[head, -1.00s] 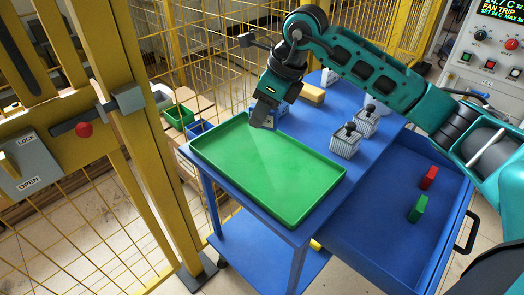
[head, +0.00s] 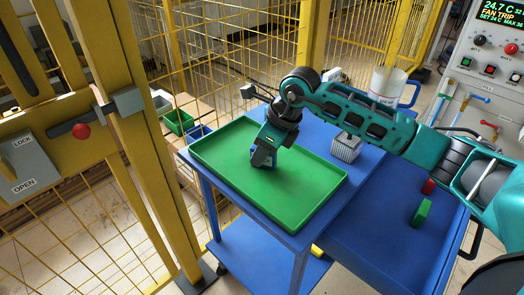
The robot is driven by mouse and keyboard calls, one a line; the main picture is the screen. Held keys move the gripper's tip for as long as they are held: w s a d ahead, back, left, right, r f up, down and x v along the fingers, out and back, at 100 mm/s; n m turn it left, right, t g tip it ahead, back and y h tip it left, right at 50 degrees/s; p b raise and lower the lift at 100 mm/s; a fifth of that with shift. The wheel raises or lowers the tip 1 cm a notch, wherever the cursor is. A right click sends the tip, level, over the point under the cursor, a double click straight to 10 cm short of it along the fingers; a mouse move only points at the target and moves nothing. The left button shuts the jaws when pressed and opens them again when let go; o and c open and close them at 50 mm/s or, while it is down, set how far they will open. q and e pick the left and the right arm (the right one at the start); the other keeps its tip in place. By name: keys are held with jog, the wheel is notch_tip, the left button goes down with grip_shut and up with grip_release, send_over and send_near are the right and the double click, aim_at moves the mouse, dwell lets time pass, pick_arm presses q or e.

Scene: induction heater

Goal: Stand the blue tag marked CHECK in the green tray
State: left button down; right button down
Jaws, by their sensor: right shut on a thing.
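The green tray (head: 310,200) lies on the blue cart top, with its rim all around and a wide bare floor. My right gripper (head: 263,162) reaches down over the back half of the tray, left of its middle. It is shut on a small blue tag (head: 271,157), mostly hidden by the fingers. The tag is at or just above the tray floor; I cannot tell if it touches. Its CHECK marking is not readable here. My left gripper is not in view.
A white container (head: 387,86) is farther back. A yellow fence post (head: 150,150) stands at left.

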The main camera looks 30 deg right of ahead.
jog(key=c, duration=1.4)
grip_release()
jog(key=shift+f, duration=0.15)
jog(key=o, duration=0.5)
jog(key=shift+r, duration=0.35)
jog(key=p+v, duration=0.1)
jog(key=v, duration=1)
jog(key=shift+s+d+r+p, duration=0.1)
jog(key=shift+r+p, duration=0.2)
